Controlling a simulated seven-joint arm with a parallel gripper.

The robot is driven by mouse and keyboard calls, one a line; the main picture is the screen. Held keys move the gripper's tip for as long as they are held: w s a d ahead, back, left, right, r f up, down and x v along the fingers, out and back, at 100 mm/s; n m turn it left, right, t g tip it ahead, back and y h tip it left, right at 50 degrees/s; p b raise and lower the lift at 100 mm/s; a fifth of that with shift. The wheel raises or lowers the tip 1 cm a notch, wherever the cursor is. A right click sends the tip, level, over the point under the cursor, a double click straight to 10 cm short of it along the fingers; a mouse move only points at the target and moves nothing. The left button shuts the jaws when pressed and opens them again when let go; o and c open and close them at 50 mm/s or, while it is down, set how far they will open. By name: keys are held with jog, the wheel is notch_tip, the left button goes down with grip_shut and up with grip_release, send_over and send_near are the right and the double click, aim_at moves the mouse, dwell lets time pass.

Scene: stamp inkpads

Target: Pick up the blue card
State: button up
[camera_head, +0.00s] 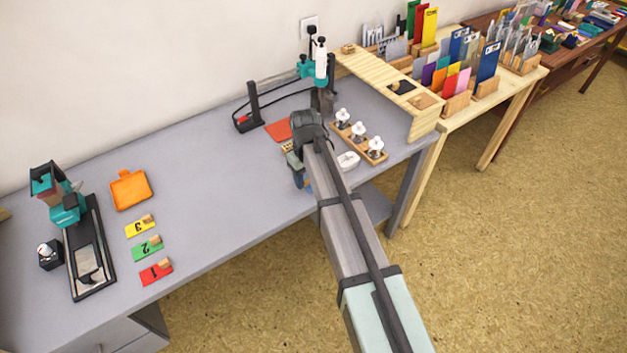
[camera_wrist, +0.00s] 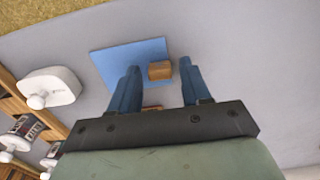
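The blue card (camera_wrist: 118,58) lies flat on the grey table in the wrist view, with a small wooden block (camera_wrist: 160,70) at its near right edge. My gripper (camera_wrist: 159,66) is open, its two blue fingers pointing at the card. The wooden block shows between the fingertips, with a gap on each side. The left finger covers part of the card. In the head view my gripper (camera_head: 299,178) is low over the table near its front edge, and my arm hides nearly all of the blue card.
A white oval case (camera_head: 348,160) and a wooden rack (camera_head: 375,154) with white-topped stamps stand right of my gripper. A red-orange card (camera_head: 278,131) lies behind it. Numbered cards (camera_head: 147,247) and an orange tray (camera_head: 130,190) lie at left. The table's middle is clear.

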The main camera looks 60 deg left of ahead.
jog(key=c, duration=0.7)
jog(key=shift+r, duration=0.15)
